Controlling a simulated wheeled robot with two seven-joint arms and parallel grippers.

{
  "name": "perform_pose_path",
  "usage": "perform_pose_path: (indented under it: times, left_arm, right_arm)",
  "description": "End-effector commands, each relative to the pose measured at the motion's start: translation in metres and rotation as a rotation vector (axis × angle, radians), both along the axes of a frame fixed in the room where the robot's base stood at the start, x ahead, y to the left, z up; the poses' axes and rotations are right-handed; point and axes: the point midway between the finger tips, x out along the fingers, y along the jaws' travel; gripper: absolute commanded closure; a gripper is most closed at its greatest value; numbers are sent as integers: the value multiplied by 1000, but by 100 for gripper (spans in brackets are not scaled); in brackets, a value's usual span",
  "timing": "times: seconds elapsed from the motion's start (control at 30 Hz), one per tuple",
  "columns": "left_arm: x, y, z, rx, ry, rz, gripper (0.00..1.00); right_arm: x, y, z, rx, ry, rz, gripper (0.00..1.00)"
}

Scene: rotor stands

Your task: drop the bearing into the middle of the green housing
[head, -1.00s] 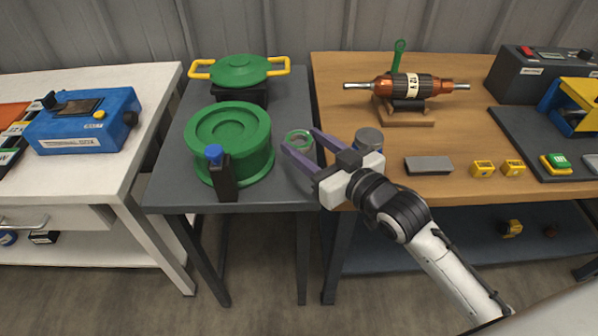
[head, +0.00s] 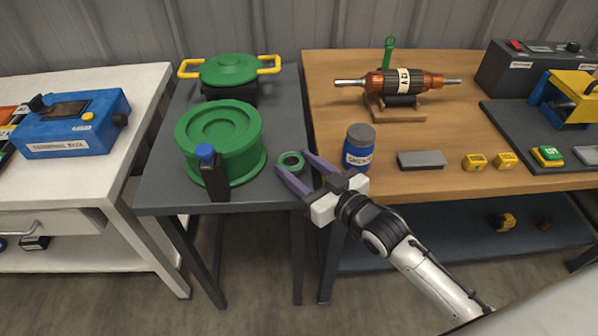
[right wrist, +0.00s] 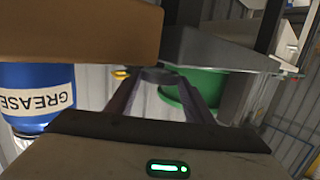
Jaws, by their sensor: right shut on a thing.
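The green housing (head: 218,150) is a wide round drum with a stepped, recessed top, standing on the dark grey table. It also shows as a green shape in the right wrist view (right wrist: 180,98). My right gripper (head: 292,162) is shut on the bearing (head: 291,154), a small ring with a green rim and an open centre. It holds the bearing to the right of the housing, apart from it, near the table's right edge. In the right wrist view, a dark shape between the fingertips (right wrist: 158,76) is hard to make out. My left gripper is not in view.
A dark bottle with a blue cap (head: 211,172) stands at the housing's front. A green lid with yellow handles (head: 229,70) is behind it. A blue grease jar (head: 358,148) stands near my right gripper on the wooden table (head: 440,115), with a copper rotor (head: 405,84) behind.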

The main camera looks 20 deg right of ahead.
Motion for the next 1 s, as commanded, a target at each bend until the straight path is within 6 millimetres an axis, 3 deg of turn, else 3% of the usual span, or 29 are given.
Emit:
perform_pose_path:
  times: [0.13, 0.53, 0.57, 0.67, 1.0]
  left_arm:
    - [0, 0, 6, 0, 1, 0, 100]
    - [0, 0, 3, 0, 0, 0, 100]
    - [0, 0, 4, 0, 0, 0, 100]
    - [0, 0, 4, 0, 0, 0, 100]
    - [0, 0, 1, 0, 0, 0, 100]
  right_arm:
    - [0, 0, -13, 1, -2, 0, 80]
    - [0, 0, -19, 0, -2, 0, 80]
    - [0, 0, -20, -1, 0, 0, 49]
    - [0, 0, -19, -1, 0, 0, 34]
    - [0, 0, -20, -1, -1, 0, 34]
